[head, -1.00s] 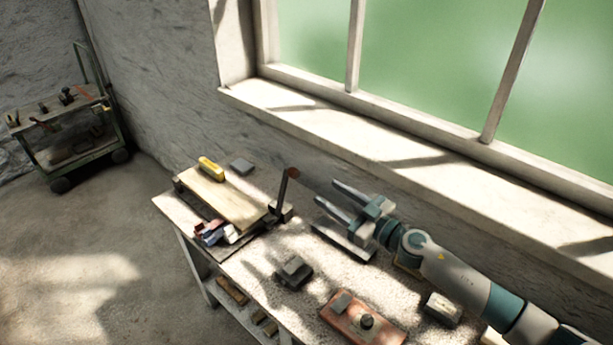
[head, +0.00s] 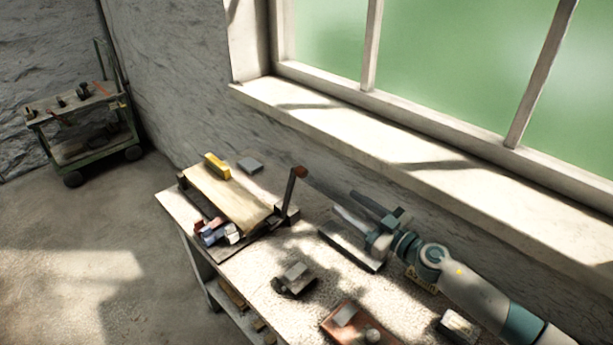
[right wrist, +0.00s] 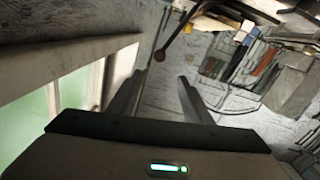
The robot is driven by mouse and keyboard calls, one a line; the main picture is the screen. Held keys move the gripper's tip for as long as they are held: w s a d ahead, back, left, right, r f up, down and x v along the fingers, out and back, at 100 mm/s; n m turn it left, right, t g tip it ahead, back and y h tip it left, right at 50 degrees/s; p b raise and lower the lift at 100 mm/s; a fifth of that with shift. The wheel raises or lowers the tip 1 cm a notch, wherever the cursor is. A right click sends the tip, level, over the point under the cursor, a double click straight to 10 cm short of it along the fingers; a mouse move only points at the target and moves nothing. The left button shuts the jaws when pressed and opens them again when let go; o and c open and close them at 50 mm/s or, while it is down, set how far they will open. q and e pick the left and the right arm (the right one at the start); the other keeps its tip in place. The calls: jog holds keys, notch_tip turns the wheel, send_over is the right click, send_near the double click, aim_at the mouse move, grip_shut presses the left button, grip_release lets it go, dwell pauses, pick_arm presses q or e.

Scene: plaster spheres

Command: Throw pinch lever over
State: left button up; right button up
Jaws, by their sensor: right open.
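The pinch lever is a dark upright bar (head: 289,192) with a reddish-brown knob (head: 299,172) at its top, at the right end of a wooden board on the bench. In the right wrist view the lever's knob (right wrist: 160,55) shows beyond the fingers, near the gap between them. My right gripper (head: 344,201) is open and empty, to the right of the lever and apart from it, its fingers pointing towards it. The fingers also show in the right wrist view (right wrist: 162,77). My left gripper is not in view.
A grey block (head: 294,278) and a red-brown board (head: 340,322) lie nearer. The windowsill (head: 400,150) runs behind the bench. A trolley (head: 85,120) stands far left.

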jog(key=b, duration=0.2)
send_near(305, 174)
jog(key=x, duration=0.9)
jog(key=shift+w+a, duration=0.2)
jog(key=shift+a, duration=0.05)
grip_shut()
